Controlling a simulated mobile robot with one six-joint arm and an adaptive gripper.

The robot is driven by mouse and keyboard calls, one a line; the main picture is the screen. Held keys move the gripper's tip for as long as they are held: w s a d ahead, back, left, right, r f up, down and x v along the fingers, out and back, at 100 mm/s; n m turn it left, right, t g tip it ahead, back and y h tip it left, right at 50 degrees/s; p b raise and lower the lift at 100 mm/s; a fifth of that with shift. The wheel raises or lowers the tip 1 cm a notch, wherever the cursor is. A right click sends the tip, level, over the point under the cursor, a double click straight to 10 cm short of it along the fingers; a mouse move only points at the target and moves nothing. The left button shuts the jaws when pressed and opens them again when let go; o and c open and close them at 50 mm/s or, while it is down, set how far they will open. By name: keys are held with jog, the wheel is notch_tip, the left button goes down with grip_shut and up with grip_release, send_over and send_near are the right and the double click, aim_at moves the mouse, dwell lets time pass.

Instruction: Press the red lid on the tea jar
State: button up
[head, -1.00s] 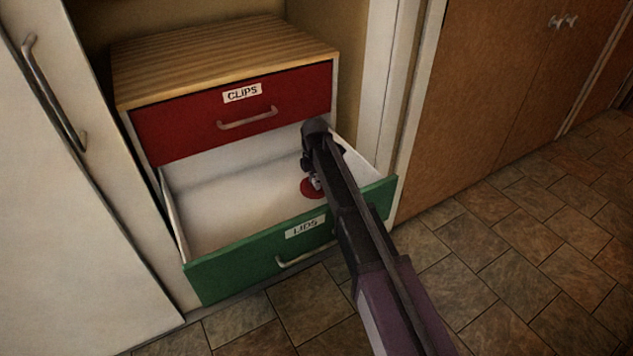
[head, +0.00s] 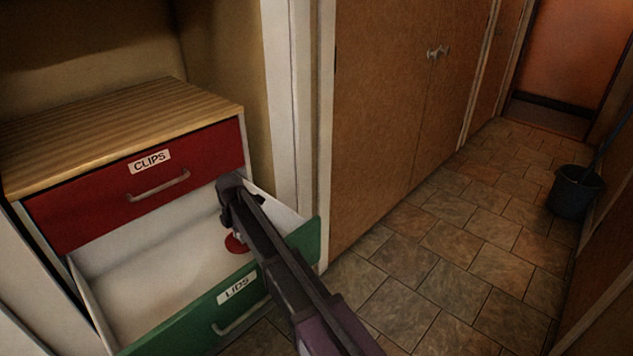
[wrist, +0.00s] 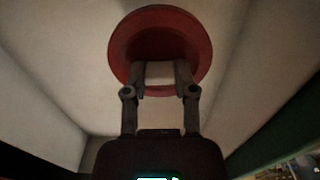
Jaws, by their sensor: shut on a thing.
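The red lid (head: 236,243) is in the open green drawer labelled LIDS (head: 262,290), towards its right end. It is round, and my arm partly covers it in the head view. In the wrist view the red lid (wrist: 160,30) fills the top middle, with a pale block-like part at its centre. My gripper (wrist: 160,78) is shut on that pale part of the lid. Whether the lid still touches the drawer floor I cannot tell. No tea jar shows in either view.
A shut red drawer labelled CLIPS (head: 140,185) sits above the open one, under a wooden top (head: 110,130). Brown cupboard doors (head: 400,110) stand to the right. The tiled floor (head: 440,250) is clear up to a dark bucket (head: 575,192) at the far right.

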notch_tip(320, 180, up, 45)
jog(key=p, duration=4.5)
jog(key=shift+r, duration=0.15)
jog(key=shift+s, duration=0.1)
